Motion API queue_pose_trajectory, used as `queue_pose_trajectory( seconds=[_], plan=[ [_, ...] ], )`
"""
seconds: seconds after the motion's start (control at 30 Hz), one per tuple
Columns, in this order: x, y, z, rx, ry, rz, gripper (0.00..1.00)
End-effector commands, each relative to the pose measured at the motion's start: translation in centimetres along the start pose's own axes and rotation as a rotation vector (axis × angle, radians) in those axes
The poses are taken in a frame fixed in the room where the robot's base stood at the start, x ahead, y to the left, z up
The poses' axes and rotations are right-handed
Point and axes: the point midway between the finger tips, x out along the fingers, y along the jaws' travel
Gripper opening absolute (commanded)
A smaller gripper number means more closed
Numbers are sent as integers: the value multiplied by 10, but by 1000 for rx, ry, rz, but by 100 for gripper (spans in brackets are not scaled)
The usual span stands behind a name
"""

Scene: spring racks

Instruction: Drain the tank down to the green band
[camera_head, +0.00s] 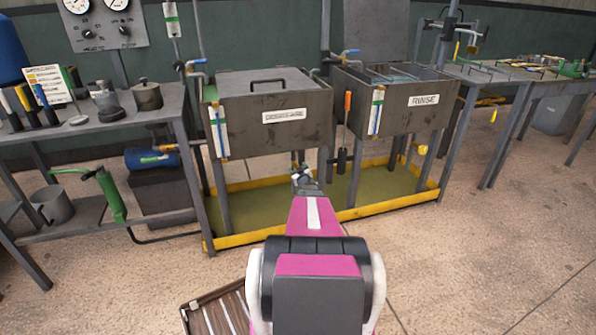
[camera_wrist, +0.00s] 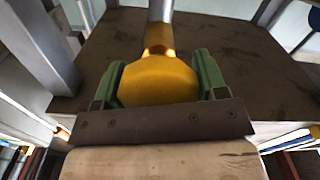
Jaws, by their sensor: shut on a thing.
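The left tank (camera_head: 280,133) has a lid and a white label too small to read surely. A sight gauge (camera_head: 218,131) with green on it is on its left front; I cannot make out its level. The right tank (camera_head: 440,113) is labelled RINSE and has its own gauge (camera_head: 376,111). My gripper (camera_head: 302,178) reaches below the left tank's front. In the wrist view, the gripper's green fingers (camera_wrist: 159,80) are shut on a yellow knob (camera_wrist: 158,84) from both sides. A brass collar and a grey pipe (camera_wrist: 160,10) lie beyond the knob.
A yellow-rimmed tray (camera_head: 270,229) lies on the floor under both tanks. A bench (camera_head: 120,120) with bottles and pots stands at left, a green hand pump (camera_head: 112,196) below it. Another table (camera_head: 480,75) stands at right. The front floor at right is clear.

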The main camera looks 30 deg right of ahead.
Motion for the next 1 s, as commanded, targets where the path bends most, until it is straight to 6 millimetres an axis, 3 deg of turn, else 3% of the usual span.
queue_pose_trajectory(
  seconds=[0.5,1.0],
  plan=[
    [0,-2,1,-398,-1,0,42],
    [-1,-3,1,-525,-2,0,42]
  ],
)
